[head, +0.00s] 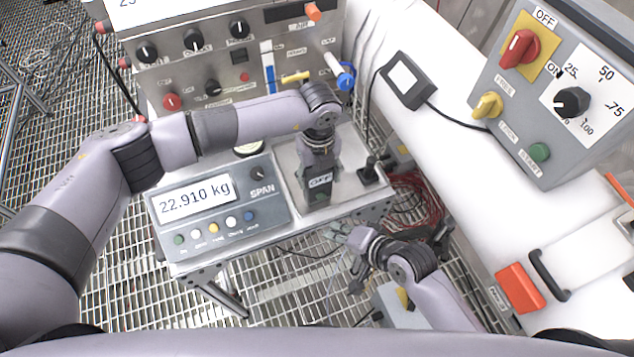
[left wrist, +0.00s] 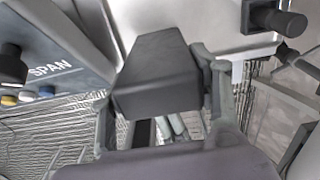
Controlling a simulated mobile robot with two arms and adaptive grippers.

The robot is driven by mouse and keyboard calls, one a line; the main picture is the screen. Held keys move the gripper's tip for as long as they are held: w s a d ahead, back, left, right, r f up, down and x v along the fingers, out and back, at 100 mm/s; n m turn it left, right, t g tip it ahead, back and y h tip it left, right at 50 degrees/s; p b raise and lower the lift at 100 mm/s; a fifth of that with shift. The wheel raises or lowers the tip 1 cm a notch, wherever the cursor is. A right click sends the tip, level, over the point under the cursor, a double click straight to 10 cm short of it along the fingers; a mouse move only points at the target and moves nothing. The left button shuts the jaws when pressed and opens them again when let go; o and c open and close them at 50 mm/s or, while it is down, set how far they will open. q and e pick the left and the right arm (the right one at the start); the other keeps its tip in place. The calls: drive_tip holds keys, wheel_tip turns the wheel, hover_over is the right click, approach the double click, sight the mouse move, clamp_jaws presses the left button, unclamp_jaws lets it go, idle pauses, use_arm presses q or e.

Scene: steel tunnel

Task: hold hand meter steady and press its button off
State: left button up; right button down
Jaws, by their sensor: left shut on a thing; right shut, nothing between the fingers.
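The hand meter (head: 320,184) is a dark block with a small pale label or display, too small to read surely, near the right end of the steel table. My left gripper (head: 318,165) comes down from above and is shut on it. In the left wrist view the dark grey meter (left wrist: 158,72) sits between the fingers of my left gripper (left wrist: 160,105). Its button cannot be made out. My right gripper (head: 345,236) is shut and empty, lower and to the right of the meter, just off the table's front edge and apart from the meter.
A scale indicator (head: 215,208) reading 22.910 kg stands left of the meter. A knobbed instrument panel (head: 215,65) is behind. A small dark joystick-like block (head: 371,174) is to the right. A grey control box (head: 560,95) stands at the right. Grating floor (head: 295,290) lies below.

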use_arm(q)
drive_tip(key=o, duration=1.4)
drive_tip(key=shift+c, duration=0.2)
